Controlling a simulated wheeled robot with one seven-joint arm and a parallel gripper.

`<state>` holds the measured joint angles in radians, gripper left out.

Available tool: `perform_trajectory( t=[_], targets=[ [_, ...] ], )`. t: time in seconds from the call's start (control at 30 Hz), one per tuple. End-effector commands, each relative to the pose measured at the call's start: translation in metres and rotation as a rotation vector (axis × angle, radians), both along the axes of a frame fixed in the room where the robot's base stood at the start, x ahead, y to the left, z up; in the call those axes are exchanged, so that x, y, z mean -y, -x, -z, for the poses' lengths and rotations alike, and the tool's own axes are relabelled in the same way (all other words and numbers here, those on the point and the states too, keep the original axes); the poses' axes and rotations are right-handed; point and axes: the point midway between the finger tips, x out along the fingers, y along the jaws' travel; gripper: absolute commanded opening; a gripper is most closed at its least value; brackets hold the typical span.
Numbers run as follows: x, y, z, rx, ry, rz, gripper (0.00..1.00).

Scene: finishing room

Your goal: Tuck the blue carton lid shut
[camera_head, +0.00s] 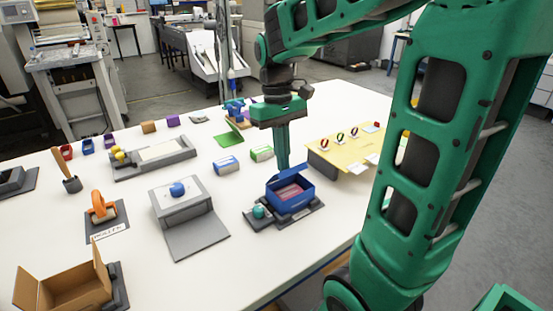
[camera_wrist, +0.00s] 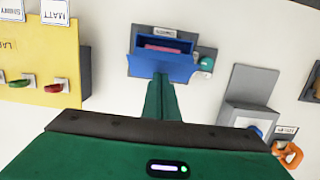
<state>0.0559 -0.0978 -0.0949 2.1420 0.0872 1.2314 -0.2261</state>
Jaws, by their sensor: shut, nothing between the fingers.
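The blue carton (camera_head: 290,205) stands on a dark base on the white table, with its top open and something pinkish red inside. It also shows in the wrist view (camera_wrist: 165,36). Its lid (camera_wrist: 142,68) is a wide blue flap on the side nearest my gripper in the wrist view, raised and not over the opening. My gripper (camera_head: 283,167) is shut and empty, pointing down at the carton's far side. In the wrist view the closed fingertips (camera_wrist: 160,76) overlap the flap's edge; I cannot tell whether they touch it.
A teal knob (camera_head: 258,212) sits on the base left of the carton. A grey box with a blue knob (camera_head: 178,189) stands further left. A yellow board (camera_head: 343,153) with small items lies right. Blue-white (camera_head: 226,166) and green-white (camera_head: 262,153) small boxes lie behind the carton.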

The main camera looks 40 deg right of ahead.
Motion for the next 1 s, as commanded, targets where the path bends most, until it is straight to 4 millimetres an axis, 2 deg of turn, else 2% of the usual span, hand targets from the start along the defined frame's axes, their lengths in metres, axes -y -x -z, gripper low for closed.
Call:
perform_trajectory(
  t=[0.33,1.0],
  targets=[
    [0.0,0.012,0.006,0.0,0.0,0.0,0.0],
    [0.0,0.016,0.01,-0.002,0.0,0.0,0.0]
  ],
)
